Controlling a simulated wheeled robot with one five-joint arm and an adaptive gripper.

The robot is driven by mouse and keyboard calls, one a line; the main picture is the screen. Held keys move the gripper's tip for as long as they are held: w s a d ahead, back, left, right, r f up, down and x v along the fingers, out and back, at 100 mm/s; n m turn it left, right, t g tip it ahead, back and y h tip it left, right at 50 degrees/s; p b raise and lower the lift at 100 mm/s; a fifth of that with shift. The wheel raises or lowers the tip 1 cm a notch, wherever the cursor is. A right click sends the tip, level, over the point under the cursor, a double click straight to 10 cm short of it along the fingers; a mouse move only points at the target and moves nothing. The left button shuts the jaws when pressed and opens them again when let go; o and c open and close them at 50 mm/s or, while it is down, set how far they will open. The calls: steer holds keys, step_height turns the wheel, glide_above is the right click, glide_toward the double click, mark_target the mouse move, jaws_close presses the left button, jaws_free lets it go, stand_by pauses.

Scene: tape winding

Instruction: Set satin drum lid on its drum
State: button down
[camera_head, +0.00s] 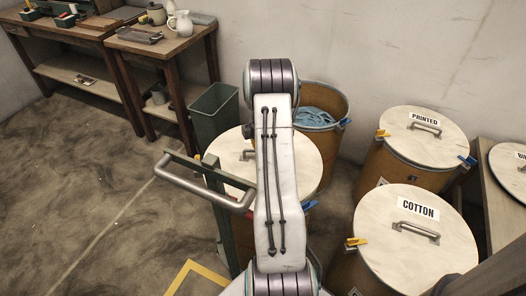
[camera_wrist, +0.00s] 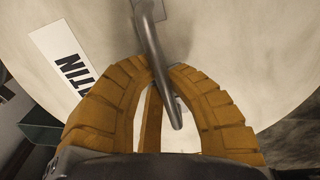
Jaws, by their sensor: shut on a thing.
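The pale satin drum lid (camera_head: 225,165) shows in the head view, partly hidden behind my arm. In the wrist view, the lid (camera_wrist: 225,40) fills most of the picture, and its label (camera_wrist: 70,68) shows the letters "TIN". My gripper (camera_wrist: 165,75) is shut on the lid's grey metal handle (camera_wrist: 153,40), with orange fingers on both sides of it. In the head view the gripper is hidden by the arm. An open drum (camera_head: 338,135) with blue material (camera_head: 310,116) inside stands behind the lid. I cannot tell whether the lid rests on anything.
Lidded drums marked PRINTED (camera_head: 400,150) and COTTON (camera_head: 370,270) stand on the right. A dark green bin (camera_head: 214,118) is left of the open drum. A green frame with a metal rail (camera_head: 200,190) is in front. Workbenches (camera_head: 130,45) line the back left; the left floor is clear.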

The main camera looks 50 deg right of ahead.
steer(key=c, duration=1.2)
jaws_free()
step_height(320, 180, up, 12)
steer(key=shift+r, duration=0.1)
